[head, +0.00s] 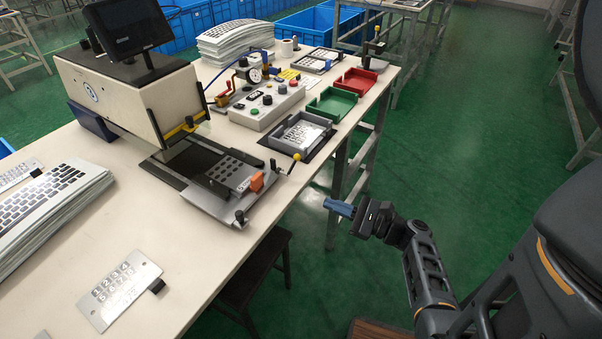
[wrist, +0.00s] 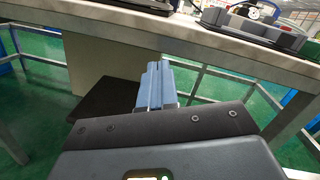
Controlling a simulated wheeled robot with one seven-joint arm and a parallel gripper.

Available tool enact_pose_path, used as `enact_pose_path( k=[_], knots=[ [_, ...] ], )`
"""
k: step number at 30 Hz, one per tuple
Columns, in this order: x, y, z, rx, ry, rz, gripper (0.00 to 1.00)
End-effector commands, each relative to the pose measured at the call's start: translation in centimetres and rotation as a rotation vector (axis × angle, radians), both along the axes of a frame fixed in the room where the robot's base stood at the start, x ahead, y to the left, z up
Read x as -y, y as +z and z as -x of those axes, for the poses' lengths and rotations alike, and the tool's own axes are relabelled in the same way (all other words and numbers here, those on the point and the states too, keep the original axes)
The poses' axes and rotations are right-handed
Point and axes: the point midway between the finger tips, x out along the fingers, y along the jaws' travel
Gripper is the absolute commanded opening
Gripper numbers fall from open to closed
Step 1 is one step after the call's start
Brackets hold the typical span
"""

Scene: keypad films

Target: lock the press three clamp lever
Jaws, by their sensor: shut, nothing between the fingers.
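The press (head: 135,95) stands on the bench, a cream body with a dark screen on top. Its grey bed plate (head: 215,203) carries a dark keypad fixture and an orange block (head: 257,182). A lever with a yellow knob (head: 296,157) sticks up at the bed's right end; a short black-knobbed post (head: 240,216) stands at its front corner. I cannot tell from the picture which is the clamp lever or whether it is locked. My gripper (head: 338,208) has blue fingers, shut and empty, off the bench's front edge, right of the lever and apart from it. The fingers also show in the wrist view (wrist: 154,85).
A grey control box (head: 267,107) with buttons, a grey tray (head: 300,133), a green tray (head: 332,104) and a red tray (head: 360,82) line the bench behind. A stool (head: 262,267) stands under the bench edge. Green floor is open to the right.

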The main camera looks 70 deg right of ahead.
Motion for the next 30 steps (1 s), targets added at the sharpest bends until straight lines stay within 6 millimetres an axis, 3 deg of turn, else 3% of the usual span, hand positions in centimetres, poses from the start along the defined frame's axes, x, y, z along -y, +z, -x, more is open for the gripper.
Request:
enact_pose_path(
  k=[1,6,19,23,30],
  knots=[
    [1.5,1.3,0.5,0.061,-0.019,-0.016,0.00],
    [3.8,3.8,1.9,0.193,-0.039,-0.046,0.00],
    [4.3,4.4,2.2,0.222,-0.042,-0.051,0.00],
    [4.4,4.7,1.5,0.223,-0.041,-0.051,0.00],
    [4.8,6.1,-2.1,0.223,-0.040,-0.052,0.00]
  ],
)
